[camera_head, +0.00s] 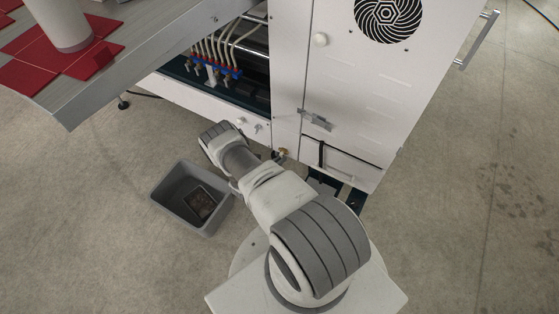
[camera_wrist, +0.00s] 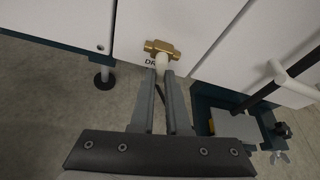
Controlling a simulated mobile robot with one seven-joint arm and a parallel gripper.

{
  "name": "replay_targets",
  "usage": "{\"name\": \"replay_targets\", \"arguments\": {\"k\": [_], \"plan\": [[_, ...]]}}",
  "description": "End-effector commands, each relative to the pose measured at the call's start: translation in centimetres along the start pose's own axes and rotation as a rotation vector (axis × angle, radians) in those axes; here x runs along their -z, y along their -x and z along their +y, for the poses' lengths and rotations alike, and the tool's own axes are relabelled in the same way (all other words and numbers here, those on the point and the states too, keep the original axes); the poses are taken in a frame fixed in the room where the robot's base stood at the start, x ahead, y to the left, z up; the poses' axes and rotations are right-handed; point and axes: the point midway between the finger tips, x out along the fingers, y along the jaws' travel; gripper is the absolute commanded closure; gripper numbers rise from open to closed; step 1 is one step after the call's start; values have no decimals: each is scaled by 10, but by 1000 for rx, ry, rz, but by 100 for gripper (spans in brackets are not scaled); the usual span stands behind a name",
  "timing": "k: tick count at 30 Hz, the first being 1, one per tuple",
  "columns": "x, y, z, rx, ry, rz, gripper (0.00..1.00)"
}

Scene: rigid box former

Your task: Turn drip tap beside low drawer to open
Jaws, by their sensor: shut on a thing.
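The drip tap has a brass body (camera_wrist: 162,47) on the white machine panel, with a pale handle (camera_wrist: 161,61) pointing down toward me in the wrist view. My gripper (camera_wrist: 161,73) has its fingertips closed on that handle, one on each side. A label starting "DR" is partly hidden beside the tap. In the head view the brass tap (camera_head: 283,152) shows small at the bottom of the machine, just beyond my arm, and my fingers cannot be made out. The low drawer (camera_head: 341,160) is right of the tap; it looks closed.
A grey bin (camera_head: 190,222) with a dark item inside stands on the floor left of my arm. A grey table (camera_head: 75,100) with red sheets juts in at upper left. A machine foot (camera_wrist: 104,78) and dark frame (camera_wrist: 235,103) flank my gripper. Floor at right is clear.

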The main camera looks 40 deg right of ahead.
Motion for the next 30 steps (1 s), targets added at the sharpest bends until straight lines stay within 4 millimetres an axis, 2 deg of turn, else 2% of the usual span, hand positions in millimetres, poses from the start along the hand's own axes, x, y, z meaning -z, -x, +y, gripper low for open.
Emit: {"name": "replay_targets", "arguments": {"k": [7, 16, 25, 26, 30], "plan": [[0, 0, 0, 3, 9, -1, 100], [0, 0, -1, 47, 116, -2, 100], [0, 0, -2, 51, 122, 0, 100], [0, 0, -2, 51, 121, 0, 83], [0, 0, -2, 51, 121, 0, 58]]}}
